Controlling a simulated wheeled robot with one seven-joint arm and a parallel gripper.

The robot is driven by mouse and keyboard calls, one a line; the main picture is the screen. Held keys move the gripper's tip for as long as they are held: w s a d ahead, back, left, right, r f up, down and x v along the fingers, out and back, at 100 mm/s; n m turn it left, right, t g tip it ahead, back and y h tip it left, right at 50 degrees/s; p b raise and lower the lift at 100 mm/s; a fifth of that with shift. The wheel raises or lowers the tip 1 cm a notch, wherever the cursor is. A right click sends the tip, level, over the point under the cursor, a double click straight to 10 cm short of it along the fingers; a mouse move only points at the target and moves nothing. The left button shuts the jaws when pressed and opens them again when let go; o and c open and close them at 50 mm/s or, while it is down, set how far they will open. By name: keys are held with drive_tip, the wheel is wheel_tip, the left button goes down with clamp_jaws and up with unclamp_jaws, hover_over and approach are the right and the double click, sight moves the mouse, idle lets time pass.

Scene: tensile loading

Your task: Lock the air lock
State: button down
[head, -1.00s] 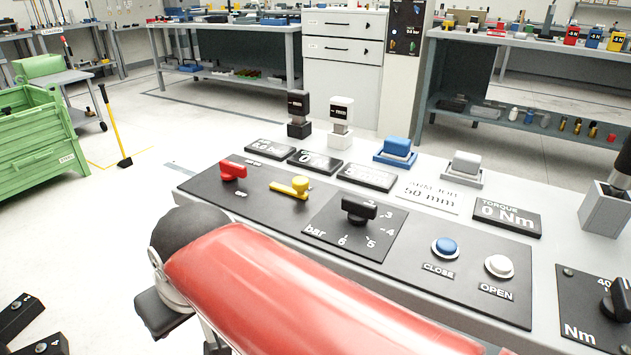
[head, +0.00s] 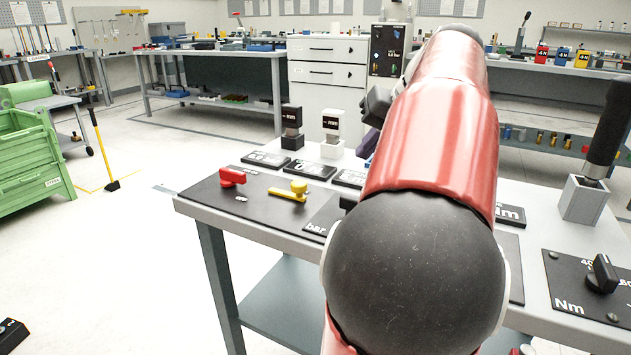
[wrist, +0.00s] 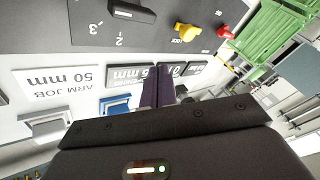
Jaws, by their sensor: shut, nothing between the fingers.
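The yellow lever (head: 289,191) sits on the black panel at the front left of the bench, its arm pointing left from its round knob. In the wrist view the yellow lever (wrist: 187,31) is at the top, with a label reading "LOCK" beside it. A red lever (head: 231,177) stands left of it in the head view and shows at the upper right of the wrist view (wrist: 225,32). My gripper (wrist: 159,76) has purple fingers, shut and empty. They appear over the small display blocks, apart from the yellow lever. In the head view my arm hides most of the gripper.
A black dial (wrist: 131,11) is on the same panel. A blue button block (wrist: 116,104) and a grey one (wrist: 45,122) lie beside the displays. Two upright stamps (head: 291,127) stand at the bench's back edge. A black-handled lever (head: 606,130) rises at the right.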

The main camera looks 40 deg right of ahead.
sight(303, 181)
drive_tip(key=b+x, duration=0.1)
drive_tip(key=x, duration=0.8)
drive_tip(key=shift+w+a+f, duration=0.1)
drive_tip(key=shift+w+f, duration=0.1)
drive_tip(key=shift+w+a+f, duration=0.15)
drive_tip(key=shift+w+a, duration=0.4)
drive_tip(key=shift+w+a+f, duration=0.15)
drive_tip(key=shift+w+a, duration=0.8)
drive_tip(key=shift+a, duration=0.05)
drive_tip(key=shift+w+a, duration=0.35)
drive_tip(key=shift+w, duration=0.45)
drive_tip(key=shift+w+a, duration=0.35)
drive_tip(key=shift+w, duration=0.5)
